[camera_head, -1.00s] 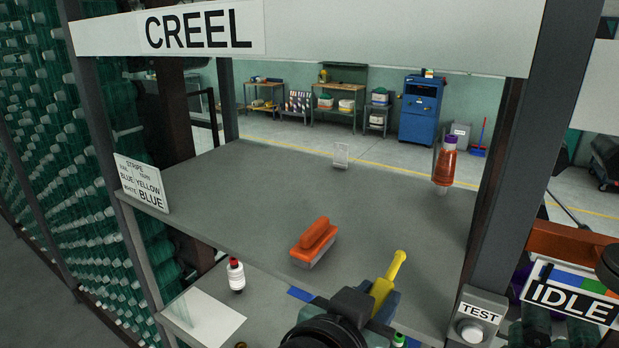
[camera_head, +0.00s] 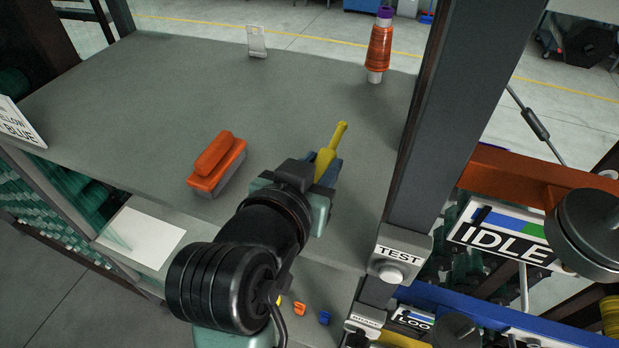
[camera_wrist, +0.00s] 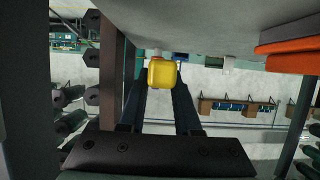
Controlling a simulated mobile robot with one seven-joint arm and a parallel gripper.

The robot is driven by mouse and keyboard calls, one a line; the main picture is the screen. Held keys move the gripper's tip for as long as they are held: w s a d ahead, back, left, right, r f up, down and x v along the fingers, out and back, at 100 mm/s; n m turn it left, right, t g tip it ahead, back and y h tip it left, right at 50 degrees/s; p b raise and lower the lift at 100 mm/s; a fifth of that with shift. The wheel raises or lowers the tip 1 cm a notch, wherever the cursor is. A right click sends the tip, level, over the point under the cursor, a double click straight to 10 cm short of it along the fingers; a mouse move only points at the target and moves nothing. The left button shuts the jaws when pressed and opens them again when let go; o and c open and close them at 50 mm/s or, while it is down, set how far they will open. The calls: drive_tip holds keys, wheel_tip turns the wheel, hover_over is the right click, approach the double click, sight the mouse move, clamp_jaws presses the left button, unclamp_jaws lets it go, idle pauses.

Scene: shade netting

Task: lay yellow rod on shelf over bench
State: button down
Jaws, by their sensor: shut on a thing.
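The yellow rod (camera_head: 333,144) is held in my gripper (camera_head: 324,165), its narrow end pointing away from me toward the back of the shelf. In the head view the rod shows against the grey shelf (camera_head: 150,75), right of the orange brush. I cannot tell the exact gap between rod and shelf. In the wrist view the rod's yellow blunt end (camera_wrist: 162,72) sits between the two dark fingers of my gripper (camera_wrist: 162,85). The fingers are shut on it. My wrist hides part of the shelf's front edge.
An orange-topped brush (camera_head: 217,163) lies on the shelf, left of my gripper. An orange spool (camera_head: 379,50) and a small white card holder (camera_head: 257,41) stand at the back. A grey post (camera_head: 450,110) with a TEST button box (camera_head: 400,255) rises on the right. The shelf's middle is clear.

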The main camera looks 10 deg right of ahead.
drive_tip(key=shift+w+d+f+p, duration=0.1)
drive_tip(key=shift+f+p, duration=0.55)
drive_tip(key=shift+f, duration=2.6)
drive_tip(key=shift+f, duration=0.15)
drive_tip(key=c, duration=0.6)
unclamp_jaws()
drive_tip(key=v, duration=1.2)
drive_tip(key=shift+r, duration=0.2)
